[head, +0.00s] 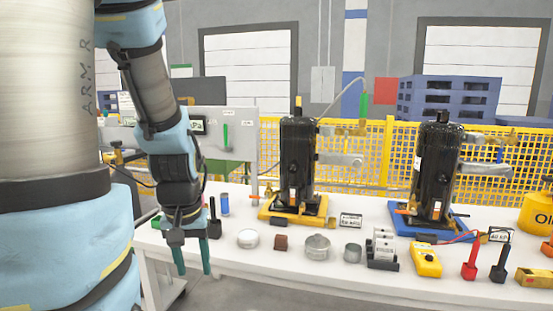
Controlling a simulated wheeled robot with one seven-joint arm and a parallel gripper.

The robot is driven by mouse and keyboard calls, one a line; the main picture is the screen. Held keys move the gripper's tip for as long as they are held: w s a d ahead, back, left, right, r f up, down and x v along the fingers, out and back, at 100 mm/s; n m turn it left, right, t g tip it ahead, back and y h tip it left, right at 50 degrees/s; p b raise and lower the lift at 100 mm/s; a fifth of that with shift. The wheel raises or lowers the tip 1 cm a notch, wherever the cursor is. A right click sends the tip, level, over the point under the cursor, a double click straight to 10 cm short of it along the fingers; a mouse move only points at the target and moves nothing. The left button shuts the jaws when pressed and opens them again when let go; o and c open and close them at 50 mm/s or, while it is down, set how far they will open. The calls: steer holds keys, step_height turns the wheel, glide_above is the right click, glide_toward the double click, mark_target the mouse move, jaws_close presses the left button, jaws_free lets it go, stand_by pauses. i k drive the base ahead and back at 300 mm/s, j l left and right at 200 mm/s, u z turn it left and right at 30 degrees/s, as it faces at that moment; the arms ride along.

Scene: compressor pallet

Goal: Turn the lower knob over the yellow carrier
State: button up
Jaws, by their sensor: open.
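The yellow carrier (264,214) sits on the white table and bears a black upright compressor (296,165). To the compressor's right, an upper pipe leads to a brass fitting (352,131). A thicker, lower grey pipe stub (338,158) ends in a small roundish knob-like part (357,160), too small to make out clearly. My gripper (192,266) points down at the table's front left edge, with its teal fingers apart and nothing between them. It is left of the yellow carrier, nearer the camera and clear of it.
A blue carrier (460,231) bears a second black compressor (436,170) at right. Small tins, a yellow meter (426,261) and red and black tools line the front of the table (330,281). A yellow mesh fence (386,150) stands behind.

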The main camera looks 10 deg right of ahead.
mark_target(357, 164)
steer(key=l+u, duration=0.5)
steer(key=k+l+u, duration=0.15)
steer(key=l+u, duration=0.15)
steer(key=u, duration=0.15)
steer(key=k+l+u, duration=0.2)
steer(key=l+u, duration=0.15)
steer(key=u, duration=0.15)
steer(key=k+l+u, duration=0.2)
steer(key=u, duration=0.25)
steer(key=k+l+u, duration=0.1)
steer(key=k+l, duration=0.3)
steer(key=k+l+u, duration=0.15)
steer(key=k+l, duration=0.15)
steer(key=k, duration=0.35)
steer(key=k+l+u, duration=0.1)
steer(key=k+l, duration=0.2)
steer(key=k, duration=0.2)
